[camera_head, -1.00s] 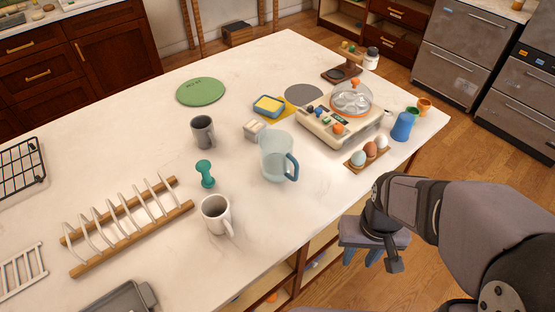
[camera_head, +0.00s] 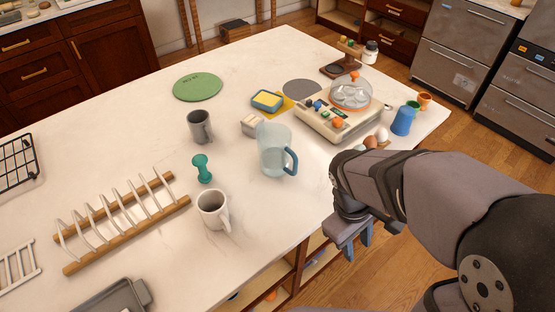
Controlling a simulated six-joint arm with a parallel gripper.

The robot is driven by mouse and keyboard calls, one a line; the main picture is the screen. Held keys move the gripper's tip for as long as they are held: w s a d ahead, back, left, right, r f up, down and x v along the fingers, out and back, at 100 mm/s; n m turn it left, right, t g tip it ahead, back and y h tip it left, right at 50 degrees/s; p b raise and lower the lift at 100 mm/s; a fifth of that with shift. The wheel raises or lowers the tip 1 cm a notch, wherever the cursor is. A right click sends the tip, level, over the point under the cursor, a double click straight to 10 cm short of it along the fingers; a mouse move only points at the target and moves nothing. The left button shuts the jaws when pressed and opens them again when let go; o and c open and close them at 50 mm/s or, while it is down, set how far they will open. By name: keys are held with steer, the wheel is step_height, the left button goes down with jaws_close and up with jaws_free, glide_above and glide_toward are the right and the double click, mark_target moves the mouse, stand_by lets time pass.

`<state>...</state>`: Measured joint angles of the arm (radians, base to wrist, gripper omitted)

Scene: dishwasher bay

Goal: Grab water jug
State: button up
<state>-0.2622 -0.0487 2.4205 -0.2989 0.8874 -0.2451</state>
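The water jug (camera_head: 273,150) is clear, pale blue and upright on the white counter, with a blue handle on its right side. My gripper (camera_head: 357,245) is to the lower right of the jug, by the counter's front edge and apart from the jug. Its two blue-grey fingers point down with a gap between them, and I see nothing held.
A white mug (camera_head: 212,209), a grey mug (camera_head: 199,127) and a teal dumbbell-shaped item (camera_head: 202,168) stand left of the jug. A cream appliance (camera_head: 340,121) with a clear dome is behind right. My arm partly hides several eggs (camera_head: 382,135).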

mark_target(294, 164)
steer(key=w+a+r+n+t+h+b, duration=0.1)
steer(key=w+a+n+t, duration=0.1)
steer(key=w+n, duration=0.1)
steer(key=w+a+r+n+t+h+b, duration=0.1)
steer(key=w+a+n+h+b, duration=0.1)
steer(key=n, duration=0.4)
steer(key=w+a+r+n+t+h+b, duration=0.1)
steer(key=w+a+n+t, duration=0.1)
steer(key=w+a+n, duration=0.1)
steer(key=shift+w+a+r+n+t+h, duration=0.15)
steer(key=shift+w+n+t+h, duration=0.2)
steer(key=shift+w+n, duration=0.55)
steer(key=w+a+r+n+t+b, duration=0.2)
steer(key=a+n+t, duration=0.15)
steer(key=a, duration=0.25)
steer(key=w+a+r+n+t+b, duration=0.1)
steer(key=a+r+n+t+b, duration=0.1)
steer(key=a+r+n+t, duration=0.3)
steer(key=shift+w+d+f+m+g+p, duration=0.2)
steer(key=shift+w+d+f+g, duration=0.2)
steer(key=shift+w+f, duration=0.35)
steer(key=shift+w+d+f+m+g+p, duration=0.15)
steer(key=shift+w+d+f+g, duration=0.3)
steer(key=shift+w+f, duration=0.3)
steer(key=shift+w+d+f+m+g+p, duration=0.1)
steer(key=shift+w+d+f+m+g, duration=0.15)
steer(key=shift+w+d+f, duration=0.6)
steer(key=shift+w+f, duration=0.3)
steer(key=shift+w, duration=0.05)
